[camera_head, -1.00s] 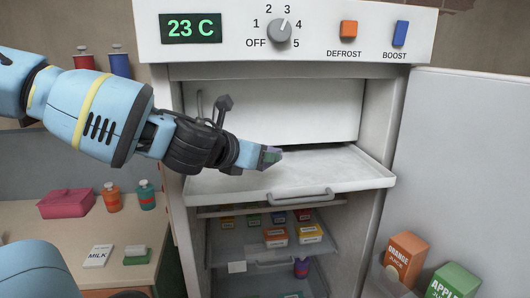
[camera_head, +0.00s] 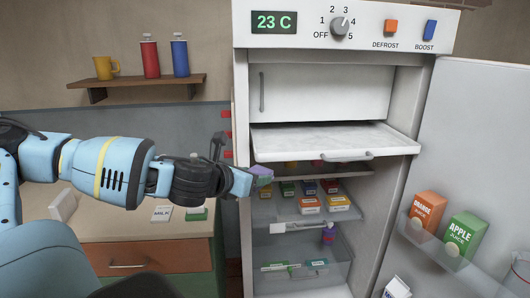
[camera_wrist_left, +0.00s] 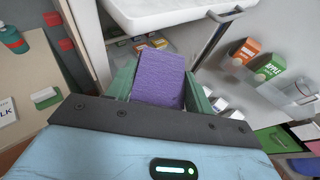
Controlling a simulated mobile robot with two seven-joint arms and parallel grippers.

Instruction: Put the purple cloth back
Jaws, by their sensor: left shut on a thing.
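My left gripper (camera_head: 256,180) is shut on the purple cloth (camera_wrist_left: 158,77), a flat, textured, folded piece that sits between its green fingers in the left wrist view. In the head view only a small purple bit of the cloth (camera_head: 263,171) shows at the fingertips. The gripper is in front of the open fridge's left edge, a little below the pulled-out white tray (camera_head: 335,141). My right gripper is not in view.
Several red pegs (camera_head: 227,134) stick out at the fridge's left side. Juice cartons (camera_head: 427,212) stand in the open fridge door at right. A counter (camera_head: 95,228) with a milk carton (camera_head: 161,213) is at left. Small boxes (camera_head: 309,206) fill a fridge shelf.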

